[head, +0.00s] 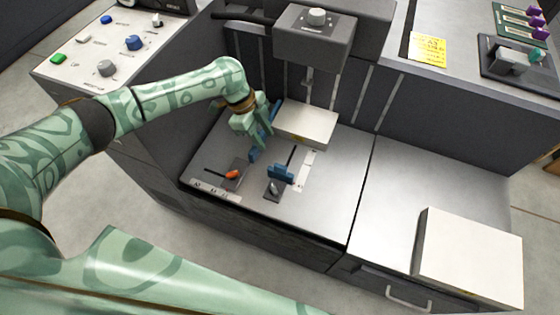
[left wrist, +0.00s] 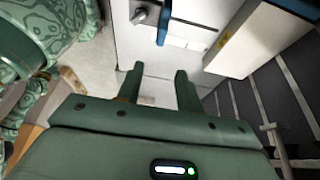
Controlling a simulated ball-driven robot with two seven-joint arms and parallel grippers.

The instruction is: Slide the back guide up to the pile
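A white pile (head: 308,124) lies on the grey feed table under the machine's head; it also shows in the left wrist view (left wrist: 255,38). A blue guide (head: 281,173) with a grey lever stands in front of the pile, apart from it. Another blue piece (head: 275,110) is at the pile's left edge, beside my gripper; I cannot tell which guide is the back one. My left gripper (head: 253,143) is left of the pile, above the table. In the left wrist view its fingers (left wrist: 160,82) are apart with nothing between them. My right gripper is not in view.
An orange-tipped lever (head: 233,174) sits on the table left of the blue guide. The machine head (head: 314,38) hangs over the pile. A second white stack (head: 470,255) lies at the lower right. The metal surface right of the pile is bare.

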